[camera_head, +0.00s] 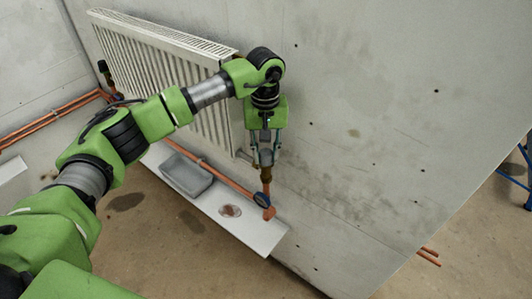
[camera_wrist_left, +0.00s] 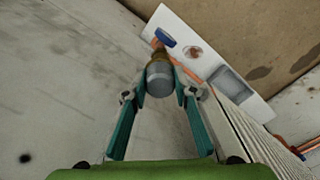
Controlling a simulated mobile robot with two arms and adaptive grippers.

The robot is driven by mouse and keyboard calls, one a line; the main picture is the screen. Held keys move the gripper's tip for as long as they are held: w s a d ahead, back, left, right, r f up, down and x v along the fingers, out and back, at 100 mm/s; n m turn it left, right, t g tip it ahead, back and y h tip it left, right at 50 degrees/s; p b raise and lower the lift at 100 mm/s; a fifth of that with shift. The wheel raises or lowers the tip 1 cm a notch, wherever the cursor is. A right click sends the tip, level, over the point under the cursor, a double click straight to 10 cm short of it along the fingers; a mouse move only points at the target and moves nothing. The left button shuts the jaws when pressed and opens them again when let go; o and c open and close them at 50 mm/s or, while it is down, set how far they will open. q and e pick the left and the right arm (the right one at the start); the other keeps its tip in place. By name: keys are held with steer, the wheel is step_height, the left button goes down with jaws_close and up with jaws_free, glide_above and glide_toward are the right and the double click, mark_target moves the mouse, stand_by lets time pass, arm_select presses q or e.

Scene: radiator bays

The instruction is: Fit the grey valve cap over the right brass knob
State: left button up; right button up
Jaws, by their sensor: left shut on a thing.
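My left gripper (camera_head: 266,160) is at the right end of the white radiator, pointing down. Its fingers are shut on the grey valve cap (camera_wrist_left: 159,80), a short grey cylinder between the fingertips in the left wrist view. The right brass knob (camera_head: 266,174) shows directly below the fingertips, on top of an upright copper pipe. In the left wrist view the brass (camera_wrist_left: 160,56) appears right against the far end of the cap, roughly in line with it. How far the cap sits over the knob is hidden. My right gripper is not in view.
The radiator (camera_head: 165,62) hangs on the concrete wall, left of the gripper. Below, a white board (camera_head: 255,235) carries a grey tray (camera_head: 186,168) and a round reddish-marked piece (camera_head: 230,211). A blue ring (camera_head: 262,200) is near the copper pipe's foot. Wall to the right is clear.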

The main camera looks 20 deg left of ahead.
arm_select(q)
steer(key=o, duration=1.3)
steer(key=shift+o, duration=0.2)
steer(key=shift+r+p, duration=1.2)
steer(key=shift+r, duration=1.25)
